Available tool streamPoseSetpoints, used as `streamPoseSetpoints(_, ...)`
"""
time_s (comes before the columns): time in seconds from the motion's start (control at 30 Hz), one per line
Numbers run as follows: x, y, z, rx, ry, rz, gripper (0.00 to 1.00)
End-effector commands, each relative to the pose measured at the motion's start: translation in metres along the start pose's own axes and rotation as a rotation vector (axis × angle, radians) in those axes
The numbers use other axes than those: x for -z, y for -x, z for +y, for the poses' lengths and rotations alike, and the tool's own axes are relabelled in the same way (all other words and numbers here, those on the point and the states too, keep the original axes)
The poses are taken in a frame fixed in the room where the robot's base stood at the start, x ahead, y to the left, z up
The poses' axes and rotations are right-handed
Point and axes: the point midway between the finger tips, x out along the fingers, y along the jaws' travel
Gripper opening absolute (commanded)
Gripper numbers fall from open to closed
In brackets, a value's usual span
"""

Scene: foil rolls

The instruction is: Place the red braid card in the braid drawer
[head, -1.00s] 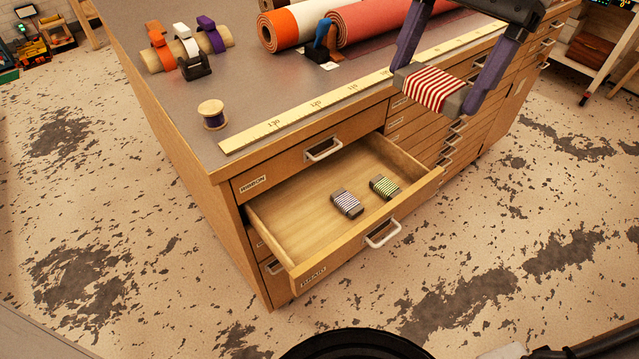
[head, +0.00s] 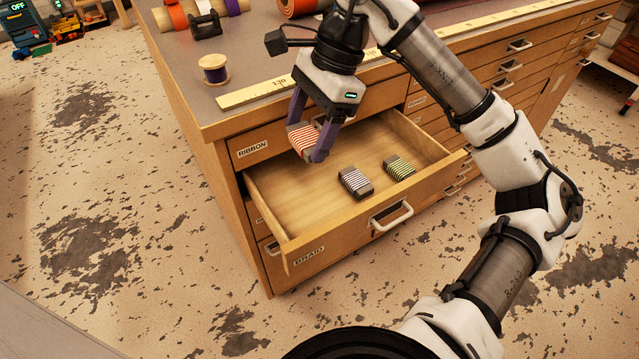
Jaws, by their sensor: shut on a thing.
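The red-and-white striped braid card (head: 301,141) is held between the fingers of my gripper (head: 308,142). It hangs over the back left part of the open braid drawer (head: 304,212), and I cannot tell its exact height above the drawer floor. The drawer has a "BRAID" label on its front (head: 308,254). The fingers partly hide the red card's right side.
The closed ribbon drawer (head: 262,146) is just above the open one. A spool of dark thread (head: 215,72) and a long yellow ruler (head: 262,92) lie on the cabinet top. The left part of the drawer floor is bare.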

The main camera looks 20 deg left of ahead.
Motion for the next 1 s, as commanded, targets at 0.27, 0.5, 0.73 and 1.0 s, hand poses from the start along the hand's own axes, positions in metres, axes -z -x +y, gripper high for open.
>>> streamPoseSetpoints(0.27, 0.029, -0.07, 0.001, -0.002, -0.001, -0.006, 0.48)
streamPoseSetpoints(0.5, 0.046, -0.11, 0.001, -0.001, 0.0, -0.003, 0.48)
streamPoseSetpoints(0.73, 0.055, -0.132, 0.001, -0.001, 0.0, -0.004, 0.48)
streamPoseSetpoints(1.0, 0.065, -0.156, 0.001, 0.001, 0.001, -0.002, 0.48)
